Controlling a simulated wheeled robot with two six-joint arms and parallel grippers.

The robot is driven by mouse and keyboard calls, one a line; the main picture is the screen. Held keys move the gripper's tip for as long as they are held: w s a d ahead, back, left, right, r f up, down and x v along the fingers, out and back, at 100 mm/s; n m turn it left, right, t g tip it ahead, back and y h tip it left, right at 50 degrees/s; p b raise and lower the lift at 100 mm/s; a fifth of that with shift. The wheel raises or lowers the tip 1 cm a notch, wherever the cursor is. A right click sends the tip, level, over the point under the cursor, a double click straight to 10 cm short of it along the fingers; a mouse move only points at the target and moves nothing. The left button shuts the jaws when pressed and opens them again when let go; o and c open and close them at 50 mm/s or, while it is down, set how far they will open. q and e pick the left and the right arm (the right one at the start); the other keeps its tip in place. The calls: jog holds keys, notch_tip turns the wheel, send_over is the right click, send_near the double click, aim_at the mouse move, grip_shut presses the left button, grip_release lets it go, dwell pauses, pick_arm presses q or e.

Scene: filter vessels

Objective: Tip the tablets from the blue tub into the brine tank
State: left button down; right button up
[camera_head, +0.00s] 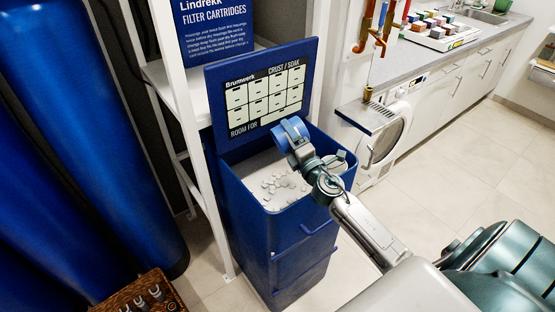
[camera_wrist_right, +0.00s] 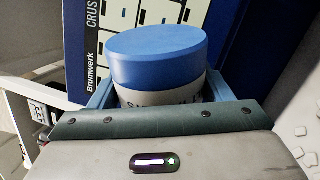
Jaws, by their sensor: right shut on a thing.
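The blue tub (camera_head: 288,137) is in the grasp of my right gripper (camera_head: 302,153), over the brine tank. In the right wrist view the tub (camera_wrist_right: 157,58) shows a smooth blue end and a pale label band, and stands between the fingers. The brine tank (camera_head: 291,247) is a tall dark blue box with an open top and its lid (camera_head: 262,88) raised at the back. White tablets (camera_head: 281,184) lie loose on the pale surface inside it. The tub's mouth and contents are hidden. My left gripper is out of view.
A white shelf frame (camera_head: 193,125) stands close at the tank's left, with large blue vessels (camera_head: 85,130) beyond it. A brown box with fittings (camera_head: 140,297) is at the lower left. A counter (camera_head: 450,52) and clear tiled floor lie to the right.

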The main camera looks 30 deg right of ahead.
jog(key=shift+a+r+n+y+p, duration=0.15)
jog(key=shift+a+n+p, duration=0.15)
jog(key=shift+n+p, duration=0.35)
jog(key=shift+a+r+n+y+p, duration=0.2)
jog(key=shift+n+p, duration=0.25)
jog(key=shift+n, duration=0.3)
jog(key=shift+f, duration=0.15)
notch_tip(320, 180, up, 3)
jog(key=p, duration=0.3)
notch_tip(320, 180, down, 3)
jog(key=b, duration=0.3)
jog(key=shift+f+b, duration=0.15)
jog(key=shift+b, duration=0.2)
jog(key=shift+w, duration=0.1)
